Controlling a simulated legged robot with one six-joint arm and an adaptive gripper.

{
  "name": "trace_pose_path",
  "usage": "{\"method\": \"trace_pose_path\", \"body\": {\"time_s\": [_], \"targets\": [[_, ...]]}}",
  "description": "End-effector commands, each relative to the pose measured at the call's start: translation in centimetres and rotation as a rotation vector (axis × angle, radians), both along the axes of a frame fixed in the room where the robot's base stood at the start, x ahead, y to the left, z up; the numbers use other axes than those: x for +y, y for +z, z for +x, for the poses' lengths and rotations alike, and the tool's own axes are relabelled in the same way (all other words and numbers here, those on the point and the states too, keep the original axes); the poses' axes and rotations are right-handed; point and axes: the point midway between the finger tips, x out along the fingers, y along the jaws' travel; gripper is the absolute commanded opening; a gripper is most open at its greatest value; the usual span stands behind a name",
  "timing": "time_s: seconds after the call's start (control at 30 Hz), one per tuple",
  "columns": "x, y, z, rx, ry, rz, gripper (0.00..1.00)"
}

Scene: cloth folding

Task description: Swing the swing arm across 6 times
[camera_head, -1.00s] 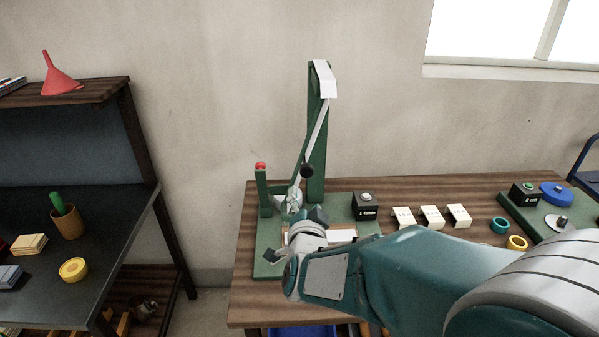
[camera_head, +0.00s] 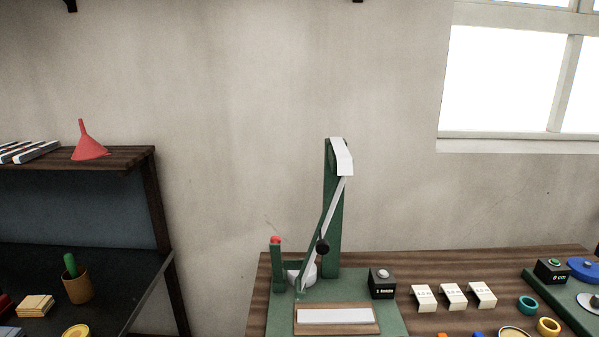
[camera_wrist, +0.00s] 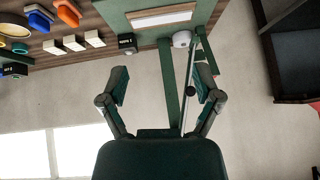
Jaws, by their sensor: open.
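The swing arm (camera_head: 334,205) is a thin grey rod hanging from the white-capped top of a green upright (camera_head: 331,225). It slants down to the lower left, with a black knob (camera_head: 322,246) on it. A short green post with a red top (camera_head: 276,240) stands to the left, by a white rounded part (camera_head: 303,274) at the rod's lower end. In the wrist view the rod (camera_wrist: 188,115) and knob (camera_wrist: 191,91) appear between the spread fingers of my gripper (camera_wrist: 162,75), nearer the right finger. My gripper is open; contact with the rod cannot be told. It is out of the head view.
A black box with a pale button (camera_head: 382,283) stands right of the upright. White labelled blocks (camera_head: 453,296), coloured rings (camera_head: 527,305) and another green board (camera_head: 560,305) lie farther right. A dark shelf (camera_head: 75,220) with a red funnel (camera_head: 88,142) is at left.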

Motion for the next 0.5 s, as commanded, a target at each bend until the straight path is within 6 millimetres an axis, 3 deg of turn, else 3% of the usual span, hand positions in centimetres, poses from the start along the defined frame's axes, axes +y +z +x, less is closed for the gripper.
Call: {"method": "trace_pose_path", "body": {"time_s": [0.1, 0.23, 0.37, 0.5], "targets": [[-1.6, -0.2, -3.2, 0.088, 0.013, -0.068, 0.82], [-2.4, -0.4, -5.1, 0.146, 0.021, -0.105, 0.82], [-2.5, -0.5, -5.3, 0.157, 0.025, -0.112, 0.82], [-1.8, -0.5, -3.2, 0.102, 0.051, -0.106, 0.82]]}}
